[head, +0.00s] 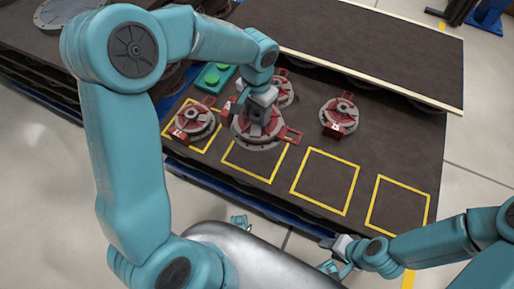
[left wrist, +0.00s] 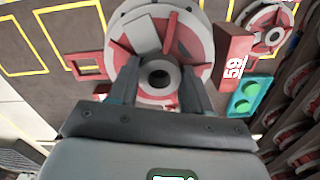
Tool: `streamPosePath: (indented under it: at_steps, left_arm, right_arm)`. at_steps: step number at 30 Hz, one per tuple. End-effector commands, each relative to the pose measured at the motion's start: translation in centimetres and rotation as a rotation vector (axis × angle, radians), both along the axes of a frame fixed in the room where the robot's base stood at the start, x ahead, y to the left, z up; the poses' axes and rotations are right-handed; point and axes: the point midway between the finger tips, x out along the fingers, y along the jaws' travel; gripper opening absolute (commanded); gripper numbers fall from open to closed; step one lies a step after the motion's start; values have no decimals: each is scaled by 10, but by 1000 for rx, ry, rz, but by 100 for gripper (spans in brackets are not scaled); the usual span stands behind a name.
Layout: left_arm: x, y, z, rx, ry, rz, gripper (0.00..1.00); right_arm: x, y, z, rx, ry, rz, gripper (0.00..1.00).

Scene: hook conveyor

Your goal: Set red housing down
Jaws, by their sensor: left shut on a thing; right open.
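My left gripper (head: 262,108) is shut on the central hub of a red-and-grey housing (head: 252,138). The held housing (left wrist: 195,30) fills the middle of the left wrist view, with a finger on each side of its hub. In the head view it appears over the back part of the second yellow square (head: 246,167) from the left. I cannot tell whether it touches the surface. Another red housing (head: 196,122) sits in the leftmost yellow square. My right gripper (head: 338,256) is open and empty, off the front edge of the dark platform.
Two more housings stand behind, one (head: 339,116) to the right and one (head: 281,91) partly hidden by my left arm. A green button box (head: 213,77) is at the back left. The third (head: 325,182) and fourth (head: 399,205) yellow squares are empty. A raised dark board (head: 370,45) lies behind.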

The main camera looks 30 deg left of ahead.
Motion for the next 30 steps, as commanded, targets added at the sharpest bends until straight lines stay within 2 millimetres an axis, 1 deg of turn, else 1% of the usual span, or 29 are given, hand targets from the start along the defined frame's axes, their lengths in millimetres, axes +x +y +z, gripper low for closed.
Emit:
streamPosePath:
  at_steps: [2,5,15,18,22,28,30]
  left_arm:
    - [1,0,-9,0,-3,-2,0]
    - [1,0,-30,0,1,-4,0]
    - [2,0,-112,0,1,-4,0]
    - [2,0,-132,1,0,-2,0]
    - [2,0,-148,1,-2,-3,0]
    - [3,0,-157,1,-3,-2,0]
    - [3,0,-164,1,-3,-3,0]
  right_arm:
    - [0,0,-6,0,0,0,43]
    - [0,0,-12,0,0,0,43]
    - [0,0,-39,0,0,0,43]
    - [0,0,-45,0,0,0,43]
    - [0,0,-50,0,0,0,43]
    - [0,0,-52,0,-1,0,43]
    - [0,0,-54,0,-1,-1,43]
